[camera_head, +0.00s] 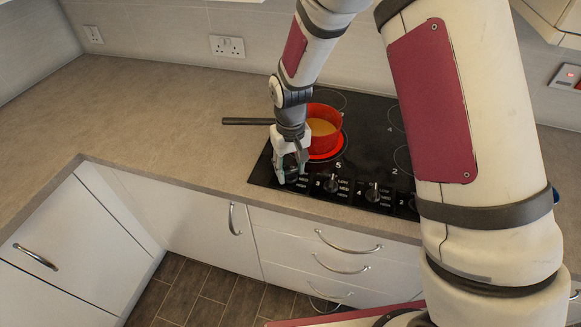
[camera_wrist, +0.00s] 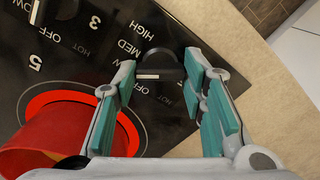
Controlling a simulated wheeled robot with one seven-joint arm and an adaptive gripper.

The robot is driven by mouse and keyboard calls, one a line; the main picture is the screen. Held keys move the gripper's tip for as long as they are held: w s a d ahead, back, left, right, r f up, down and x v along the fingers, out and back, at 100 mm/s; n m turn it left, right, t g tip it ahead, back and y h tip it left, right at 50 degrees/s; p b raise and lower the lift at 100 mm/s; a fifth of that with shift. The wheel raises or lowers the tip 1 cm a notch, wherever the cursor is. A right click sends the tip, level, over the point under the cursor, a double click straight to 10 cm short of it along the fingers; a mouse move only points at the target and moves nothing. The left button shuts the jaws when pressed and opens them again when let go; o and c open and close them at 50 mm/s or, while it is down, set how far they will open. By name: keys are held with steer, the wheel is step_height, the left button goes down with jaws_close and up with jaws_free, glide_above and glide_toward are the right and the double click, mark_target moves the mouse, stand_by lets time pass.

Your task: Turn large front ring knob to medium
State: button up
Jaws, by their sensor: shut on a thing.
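The cooktop (camera_head: 372,150) is black glass with a row of dark knobs along its front edge. My gripper (camera_head: 291,178) points down at the leftmost front knob, and its fingers hide most of that knob in the head view. In the wrist view the dark knob (camera_wrist: 160,66) with a pale bar lies between the teal-padded fingertips (camera_wrist: 163,72). The fingers are shut on it. The words HIGH, MED and OFF are printed around it; which one it points at I cannot tell. A burner ring (camera_head: 325,155) glows red under a red pan (camera_head: 327,116).
The red pan, also in the wrist view (camera_wrist: 40,148), stands close beside my gripper. Its dark handle (camera_head: 247,121) reaches left over the counter. Another knob (camera_head: 331,184) sits to the right. The beige counter (camera_head: 150,110) on the left is clear. Drawers with handles (camera_head: 347,245) lie below.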

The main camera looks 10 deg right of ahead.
mark_target(290, 171)
steer(key=m, duration=0.4)
steer(key=shift+m+p, duration=0.3)
steer(key=shift+m, duration=0.1)
stand_by(0.5)
steer(key=o, duration=1.2)
steer(key=shift+c, duration=0.2)
step_height(290, 171, up, 12)
